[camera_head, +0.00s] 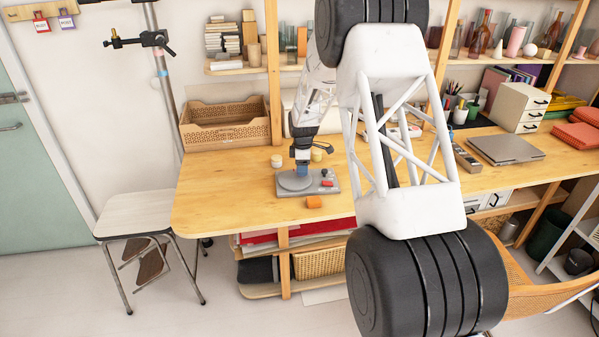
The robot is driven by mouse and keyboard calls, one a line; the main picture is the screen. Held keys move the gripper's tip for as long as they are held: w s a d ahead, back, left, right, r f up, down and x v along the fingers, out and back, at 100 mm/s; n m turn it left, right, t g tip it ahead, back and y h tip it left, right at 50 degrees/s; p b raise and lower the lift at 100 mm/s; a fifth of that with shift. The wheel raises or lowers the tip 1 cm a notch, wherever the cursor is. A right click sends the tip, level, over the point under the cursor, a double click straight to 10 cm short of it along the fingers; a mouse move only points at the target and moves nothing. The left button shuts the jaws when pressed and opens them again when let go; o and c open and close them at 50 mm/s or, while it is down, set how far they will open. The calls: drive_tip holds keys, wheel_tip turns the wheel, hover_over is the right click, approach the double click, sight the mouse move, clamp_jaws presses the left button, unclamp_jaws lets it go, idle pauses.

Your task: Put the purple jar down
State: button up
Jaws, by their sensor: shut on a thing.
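My gripper (302,158) is at the end of my arm, pointing down over the left part of the wooden desk. It is shut on a small bluish-purple thing (302,169), which looks like the purple jar but is too small and too covered by the fingers to tell clearly. This thing is upright, over the round plate of a grey device (329,190) with red buttons. I cannot tell whether its bottom touches the plate.
An orange block (314,202) lies in front of the device. Small pale jars (276,161) stand behind it. A woven crate (225,125) is at the back left. The desk's front left (220,205) is clear. A laptop (505,149) lies farther right. A stool (145,212) stands left.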

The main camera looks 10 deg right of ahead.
drive_tip(key=s+a+r+m, duration=0.1)
drive_tip(key=s, duration=0.7)
drive_tip(key=s+a+r+m, duration=0.1)
drive_tip(key=s+r, duration=0.1)
drive_tip(key=s, duration=0.6)
drive_tip(key=shift+a+r, duration=0.15)
drive_tip(key=shift+a, duration=0.2)
drive_tip(key=shift+w, duration=0.15)
hover_over(295, 178)
drive_tip(key=shift+f, duration=0.75)
drive_tip(key=shift+f, duration=1.75)
drive_tip(key=shift+f, duration=0.2)
